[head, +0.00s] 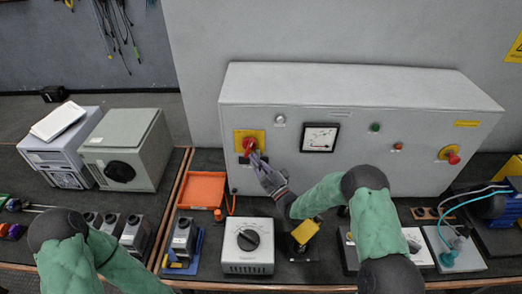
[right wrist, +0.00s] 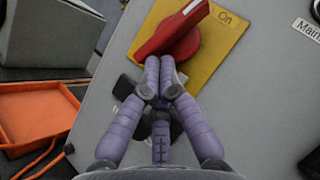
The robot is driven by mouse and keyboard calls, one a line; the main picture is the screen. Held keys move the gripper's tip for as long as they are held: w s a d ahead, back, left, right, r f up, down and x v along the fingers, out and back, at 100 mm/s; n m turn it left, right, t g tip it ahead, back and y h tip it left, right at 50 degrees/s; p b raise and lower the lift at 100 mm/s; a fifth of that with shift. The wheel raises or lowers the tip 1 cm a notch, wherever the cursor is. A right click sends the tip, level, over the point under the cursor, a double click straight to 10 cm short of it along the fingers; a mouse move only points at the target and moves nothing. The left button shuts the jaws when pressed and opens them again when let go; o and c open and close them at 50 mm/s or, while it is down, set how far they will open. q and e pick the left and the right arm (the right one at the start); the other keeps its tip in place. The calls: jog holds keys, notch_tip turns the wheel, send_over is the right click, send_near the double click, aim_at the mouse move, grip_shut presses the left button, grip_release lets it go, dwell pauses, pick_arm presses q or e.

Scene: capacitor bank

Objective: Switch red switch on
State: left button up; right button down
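The red switch (head: 249,145) is a rotary handle on a yellow plate (head: 239,136) at the left of the grey cabinet front. In the right wrist view the red switch (right wrist: 178,36) slants from lower left to upper right, with a white mark at its upper end. The word "On" is printed on the yellow plate (right wrist: 205,72) to the right of that end. My right gripper (head: 257,160) has its purple fingers drawn together. Their tips (right wrist: 160,62) are at the switch's lower edge; I cannot tell whether they touch. My left gripper is out of view.
The grey cabinet (head: 350,90) also carries a meter (head: 319,138) and a red emergency button (head: 453,157) on the right. An orange tray (head: 202,190) lies left of it. A grey box with a dial (head: 248,246) and a yellow-topped device (head: 304,233) stand in front.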

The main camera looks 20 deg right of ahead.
jog(key=shift+w+a+f+m+t+h+b, duration=0.1)
jog(key=shift+a+m+t+h+b, duration=0.2)
jog(key=shift+m+t+b, duration=0.55)
dwell(1.8)
jog(key=s+d, duration=0.2)
jog(key=s, duration=0.5)
jog(key=s+d+f, duration=0.1)
jog(key=s+d, duration=0.2)
jog(key=s, duration=0.3)
jog(key=shift+s+d+f, duration=0.2)
jog(key=shift+s+d, duration=0.05)
jog(key=shift+s, duration=0.1)
jog(key=shift+m, duration=0.25)
